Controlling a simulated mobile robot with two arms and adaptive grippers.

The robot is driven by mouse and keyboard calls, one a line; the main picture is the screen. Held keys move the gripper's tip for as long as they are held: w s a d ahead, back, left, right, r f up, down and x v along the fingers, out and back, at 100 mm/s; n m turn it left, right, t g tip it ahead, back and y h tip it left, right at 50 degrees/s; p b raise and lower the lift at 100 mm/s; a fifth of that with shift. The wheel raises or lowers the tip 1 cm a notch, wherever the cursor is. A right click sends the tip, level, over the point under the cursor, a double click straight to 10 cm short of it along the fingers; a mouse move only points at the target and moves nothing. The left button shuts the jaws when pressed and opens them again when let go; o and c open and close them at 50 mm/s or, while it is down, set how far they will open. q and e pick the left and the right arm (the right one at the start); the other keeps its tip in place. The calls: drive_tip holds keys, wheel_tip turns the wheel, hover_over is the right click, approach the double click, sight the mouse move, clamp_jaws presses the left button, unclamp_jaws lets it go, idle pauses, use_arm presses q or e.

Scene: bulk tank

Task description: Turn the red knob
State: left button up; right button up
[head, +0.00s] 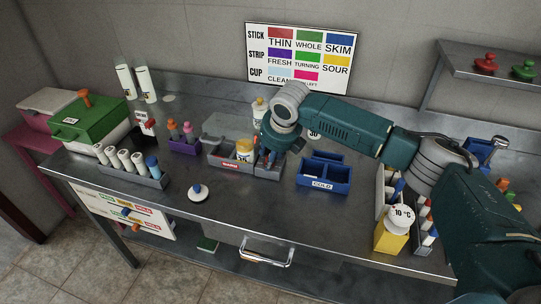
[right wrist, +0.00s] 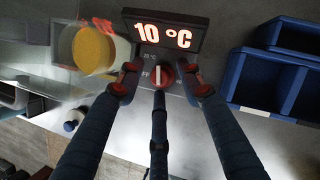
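The red knob (right wrist: 161,75) with a white pointer line shows in the right wrist view, below a dark display (right wrist: 164,34) reading 10 °C. Its pointer stands about upright in that picture, and part of an OFF mark shows at its left. My right gripper (right wrist: 161,82) is open, with red-tipped fingers on both sides of the knob and a third below it. Gaps show between the side fingertips and the knob. In the head view my right gripper (head: 268,156) is at the right end of the grey WARM box (head: 217,157), and the knob is hidden. My left gripper is not in view.
A blue COLD box (head: 325,184) stands just right of the gripper. A yellow-topped jar (head: 244,148) sits in the WARM box. A tube rack (head: 128,172) and a green case (head: 93,122) are at left. The front middle counter (head: 245,205) is mostly clear.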

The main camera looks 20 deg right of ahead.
drive_tip(key=shift+c, duration=0.2)
clamp_jaws()
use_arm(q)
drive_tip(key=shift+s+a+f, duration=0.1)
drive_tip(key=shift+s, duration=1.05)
use_arm(e)
drive_tip(key=shift+r, duration=0.1)
